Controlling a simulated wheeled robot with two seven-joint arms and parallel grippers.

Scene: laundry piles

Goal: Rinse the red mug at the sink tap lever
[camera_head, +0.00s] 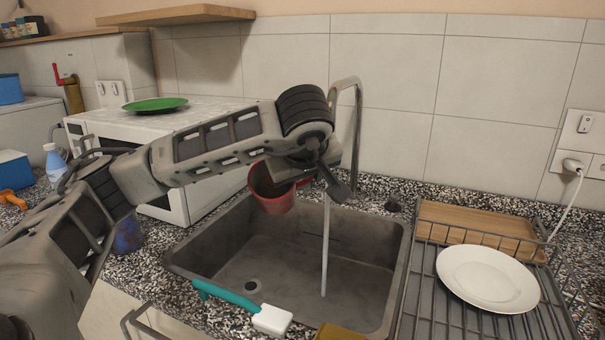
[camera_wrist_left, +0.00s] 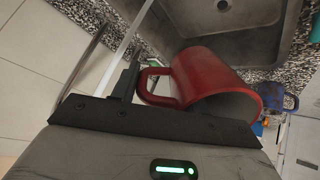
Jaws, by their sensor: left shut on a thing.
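The red mug (camera_head: 272,192) hangs tilted above the left part of the grey sink (camera_head: 232,248). My left gripper (camera_head: 310,178) is shut on it at the handle side. The left wrist view shows the red mug (camera_wrist_left: 208,75) with its handle (camera_wrist_left: 150,84) by the gripper finger and its mouth facing the lower right. The metal tap (camera_head: 357,110) stands behind the sink. A thin stream of water (camera_head: 325,245) falls into the sink to the right of the mug, apart from it. I cannot make out the tap lever clearly. My right gripper is out of view.
A teal-handled brush (camera_head: 238,300) lies on the sink's front rim. A dish rack (camera_head: 425,300) with a white plate (camera_head: 487,279) stands on the right. A blue cup (camera_head: 128,236) is left of the sink. A green plate (camera_head: 155,104) lies on the white appliance.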

